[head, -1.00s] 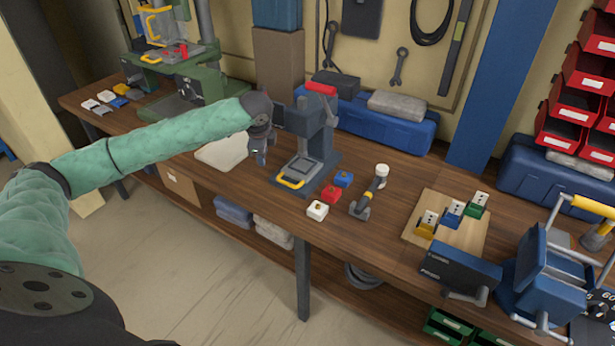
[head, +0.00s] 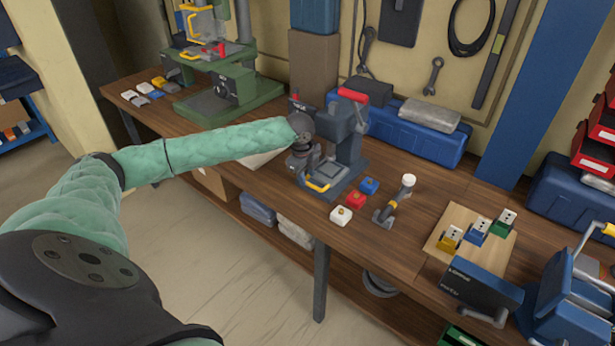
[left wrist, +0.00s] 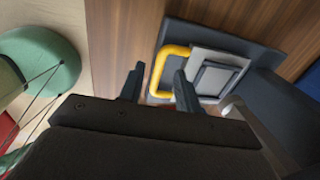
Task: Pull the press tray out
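The press (head: 350,130) is a dark grey stand with a red-tipped lever, on the workbench. Its tray (head: 325,173) is a grey plate with a yellow handle (head: 317,185) at the front. My left gripper (head: 297,166) is just left of the tray, partly hidden by its own wrist in the head view. In the left wrist view the gripper (left wrist: 158,82) is open, its two fingers apart and empty. The yellow handle (left wrist: 160,68) shows between and beyond the fingertips, with the grey tray (left wrist: 212,75) to the right. Contact with the handle cannot be told. My right gripper is not in view.
White, red and blue socket boxes (head: 356,200) lie right of the press. A hammer-like tool (head: 396,198) and a wooden board (head: 452,222) with socket pieces stand further right. A green press (head: 225,85) stands at left. Bare bench lies in front of the tools.

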